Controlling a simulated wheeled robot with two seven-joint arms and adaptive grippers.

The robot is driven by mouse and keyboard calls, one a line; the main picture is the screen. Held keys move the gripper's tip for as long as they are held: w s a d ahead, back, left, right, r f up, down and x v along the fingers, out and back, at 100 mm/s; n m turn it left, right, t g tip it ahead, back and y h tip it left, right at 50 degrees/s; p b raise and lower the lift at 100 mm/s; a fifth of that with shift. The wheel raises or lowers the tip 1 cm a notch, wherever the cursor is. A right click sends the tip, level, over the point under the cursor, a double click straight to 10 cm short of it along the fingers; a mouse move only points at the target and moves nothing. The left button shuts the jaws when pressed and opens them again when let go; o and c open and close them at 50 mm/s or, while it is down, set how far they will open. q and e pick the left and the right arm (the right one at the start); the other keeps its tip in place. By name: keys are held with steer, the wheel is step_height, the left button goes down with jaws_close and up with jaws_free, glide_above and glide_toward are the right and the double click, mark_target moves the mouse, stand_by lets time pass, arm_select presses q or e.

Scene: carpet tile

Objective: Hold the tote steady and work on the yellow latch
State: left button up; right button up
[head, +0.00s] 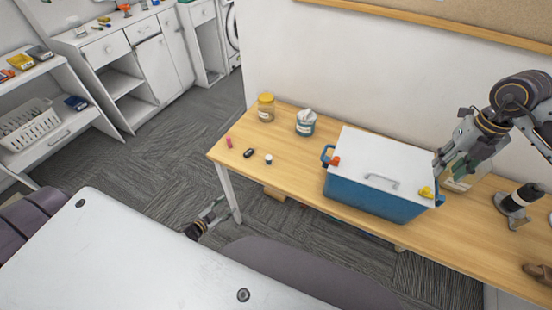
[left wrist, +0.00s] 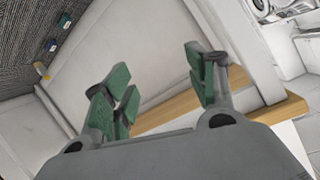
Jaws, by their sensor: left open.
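The tote (head: 365,196) is a blue bin with a white lid (head: 375,154) and a grey lid handle, upright on the wooden table. The yellow latch (head: 427,192) is at its right end, and a red latch (head: 336,161) is at its left end. My right gripper (head: 452,168) is beside the back right corner of the tote. Whether its fingers are parted or touch the tote is unclear. My left gripper (head: 214,210) is low by the table's left leg, away from the tote. In the left wrist view, its green fingertips (left wrist: 160,88) are apart and empty.
On the table (head: 300,181) stand a yellow-lidded jar (head: 266,108), a blue jar (head: 305,124) and small items at the left. A black-and-white cylinder (head: 519,197) stands right of the tote. A white wall is behind the table. Shelves and cabinets (head: 105,50) are at left.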

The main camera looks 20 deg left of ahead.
arm_select(q)
steer(key=w+r+m+h, duration=0.3)
steer(key=r+m+h, duration=0.1)
steer(key=r, duration=0.5)
steer(key=w+r+m+h, duration=0.3)
steer(key=r+m, duration=0.1)
steer(key=r, duration=0.5)
steer(key=w+d+r+m+h, duration=0.1)
steer(key=d+r+m, duration=0.1)
steer(key=d+r, duration=0.1)
steer(key=w+d+r+m+g+h, duration=0.1)
steer(key=w+d+r+m+h, duration=0.1)
steer(key=d+r+m, duration=0.1)
steer(key=w+d+r+m+g+h, duration=0.1)
steer(key=d+r+m, duration=0.2)
steer(key=shift+w+d+h, duration=0.15)
steer(key=shift+d+h, duration=0.1)
steer(key=shift+h, duration=0.05)
steer(key=d+r+m+g+h, duration=0.3)
steer(key=d+r+m+g, duration=0.2)
steer(key=d+r+m, duration=0.3)
steer(key=s+d+m, duration=0.1)
steer(key=d+m, duration=0.1)
steer(key=d, duration=0.2)
steer(key=shift+r+g, duration=0.15)
steer(key=shift+g, duration=0.25)
steer(key=shift+w, duration=0.1)
steer(key=x, duration=1.3)
steer(key=shift+w+d, duration=0.15)
steer(key=shift+d, duration=0.15)
